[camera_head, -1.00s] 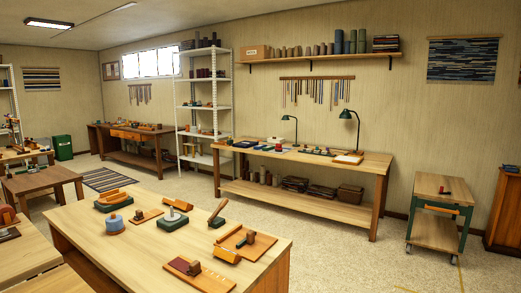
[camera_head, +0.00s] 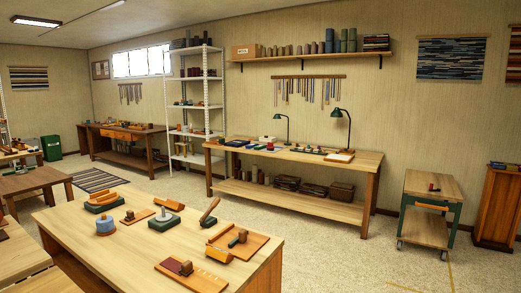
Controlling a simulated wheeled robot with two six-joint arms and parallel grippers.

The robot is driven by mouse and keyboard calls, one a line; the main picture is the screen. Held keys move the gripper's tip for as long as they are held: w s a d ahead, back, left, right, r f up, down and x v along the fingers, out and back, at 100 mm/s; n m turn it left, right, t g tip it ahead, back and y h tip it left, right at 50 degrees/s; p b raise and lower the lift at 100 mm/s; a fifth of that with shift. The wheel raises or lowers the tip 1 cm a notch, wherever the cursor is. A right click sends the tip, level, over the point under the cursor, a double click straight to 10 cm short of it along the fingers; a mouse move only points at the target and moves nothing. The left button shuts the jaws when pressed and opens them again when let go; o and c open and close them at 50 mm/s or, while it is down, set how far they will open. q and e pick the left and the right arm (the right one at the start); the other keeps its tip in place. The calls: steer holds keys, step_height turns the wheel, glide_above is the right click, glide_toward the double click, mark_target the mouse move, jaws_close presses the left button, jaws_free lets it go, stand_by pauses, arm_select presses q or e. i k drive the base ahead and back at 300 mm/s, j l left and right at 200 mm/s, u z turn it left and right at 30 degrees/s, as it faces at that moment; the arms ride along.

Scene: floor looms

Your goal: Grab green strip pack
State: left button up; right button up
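I cannot clearly make out a green strip pack among the small items in view. Green-based pieces lie on the near wooden table: a green block with an orange top (camera_head: 103,206) at its far left and a dark green block with a grey top (camera_head: 164,223) near its middle. The long workbench (camera_head: 360,163) by the back wall holds several small coloured items, too small to tell apart. Neither of my grippers is in view.
The near table (camera_head: 120,262) fills the lower left. A wheeled green cart (camera_head: 429,187) with a small red item on top stands at the right, beside a wooden cabinet (camera_head: 497,210). Speckled floor (camera_head: 345,255) is open between the near table, workbench and cart.

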mark_target(262, 147)
steer(key=i+l+z, duration=0.3)
steer(key=i, duration=0.15)
steer(key=i+l+z, duration=0.25)
steer(key=i, duration=0.15)
steer(key=i+z, duration=0.3)
steer(key=i, duration=0.15)
steer(key=i+l, duration=0.1)
steer(key=i, duration=0.9)
steer(key=i+l, duration=0.1)
steer(key=i, duration=0.95)
steer(key=i+j+u, duration=0.25)
steer(key=i+u, duration=0.15)
steer(key=i, duration=0.15)
steer(key=i+u, duration=0.35)
steer(key=i, duration=0.2)
steer(key=i+u, duration=0.4)
steer(key=i, duration=0.15)
steer(key=i+l+u, duration=0.4)
steer(key=i+j+u, duration=0.2)
steer(key=i, duration=0.8)
steer(key=i+u, duration=0.15)
steer(key=i, duration=0.9)
steer(key=j, duration=0.1)
